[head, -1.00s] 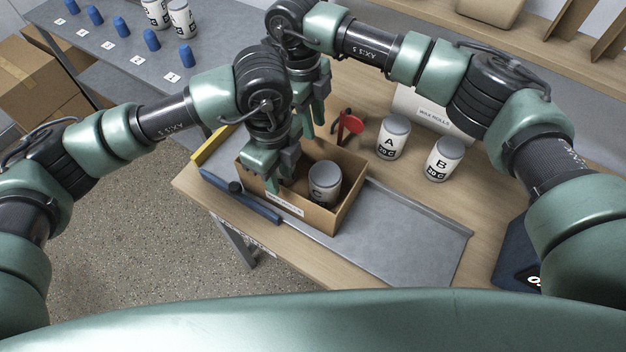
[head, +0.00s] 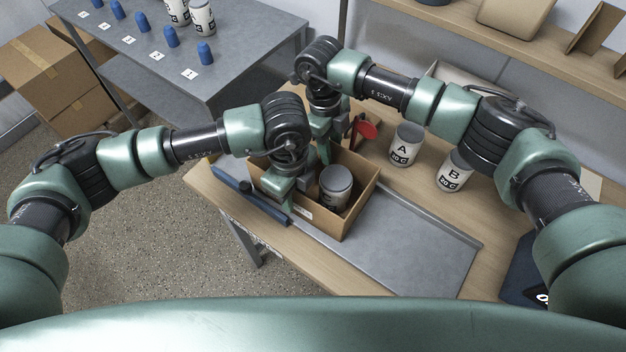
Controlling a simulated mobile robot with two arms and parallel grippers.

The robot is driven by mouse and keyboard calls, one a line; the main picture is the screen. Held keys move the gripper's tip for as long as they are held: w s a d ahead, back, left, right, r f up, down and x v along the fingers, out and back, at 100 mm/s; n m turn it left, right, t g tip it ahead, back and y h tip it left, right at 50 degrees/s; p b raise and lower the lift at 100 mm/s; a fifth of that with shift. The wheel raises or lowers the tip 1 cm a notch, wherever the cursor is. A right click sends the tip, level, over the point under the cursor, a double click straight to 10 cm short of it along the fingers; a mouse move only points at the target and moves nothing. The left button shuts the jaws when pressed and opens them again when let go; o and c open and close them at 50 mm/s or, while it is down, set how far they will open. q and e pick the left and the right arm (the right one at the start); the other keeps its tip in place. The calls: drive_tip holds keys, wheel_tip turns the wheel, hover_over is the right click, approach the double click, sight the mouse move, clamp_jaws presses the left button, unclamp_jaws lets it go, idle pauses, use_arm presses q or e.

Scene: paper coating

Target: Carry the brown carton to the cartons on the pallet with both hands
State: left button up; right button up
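The brown carton (head: 352,213), an open-topped box, stands on the table with a grey-lidded can (head: 335,187) inside. My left gripper (head: 284,200) is down at the carton's near wall, towards its left end; one finger shows in front of the wall. My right gripper (head: 324,153) is at the far wall, its fingertips mostly hidden behind my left wrist and the carton. I cannot tell whether either is closed on a wall. Stacked cartons (head: 45,72) show at the far left; the pallet under them is not visible.
Can A (head: 405,146) and can B (head: 453,171) stand right of the carton, near a red disc (head: 367,131). A blue bar (head: 250,196) lies along the table's near left edge. Floor (head: 150,235) is open at left.

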use_arm(q)
drive_tip(key=shift+f, duration=0.1)
clamp_jaws()
use_arm(e)
clamp_jaws()
idle(1.2)
